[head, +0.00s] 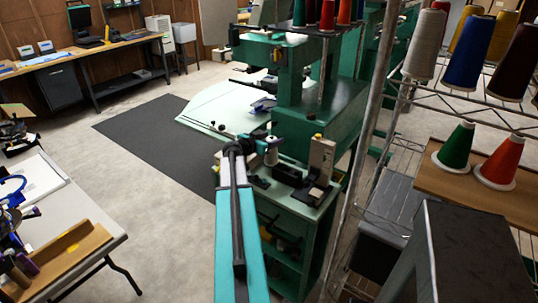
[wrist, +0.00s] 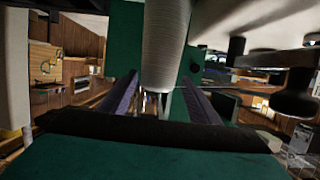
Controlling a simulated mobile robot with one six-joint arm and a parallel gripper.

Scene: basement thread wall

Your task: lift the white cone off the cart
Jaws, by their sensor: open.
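A white cone (wrist: 166,40) stands large in the upper middle of the wrist view, its top cut off by the frame edge. The two dark fingers of my open gripper (wrist: 162,98) reach toward it, one on each side of its lower end. I cannot tell whether either finger touches it. In the head view, a small pale cone shape (head: 271,157) shows at the end of my arm, beside my gripper (head: 262,146), over the green cart (head: 277,235). The contact between cone and cart is hidden.
A green machine (head: 318,125) rises just behind the cart. A wire rack (head: 465,100) with several coloured cones stands at the right, its post close to the cart. A table (head: 75,215) stands at the left. The floor between has a dark mat (head: 165,140) and is otherwise clear.

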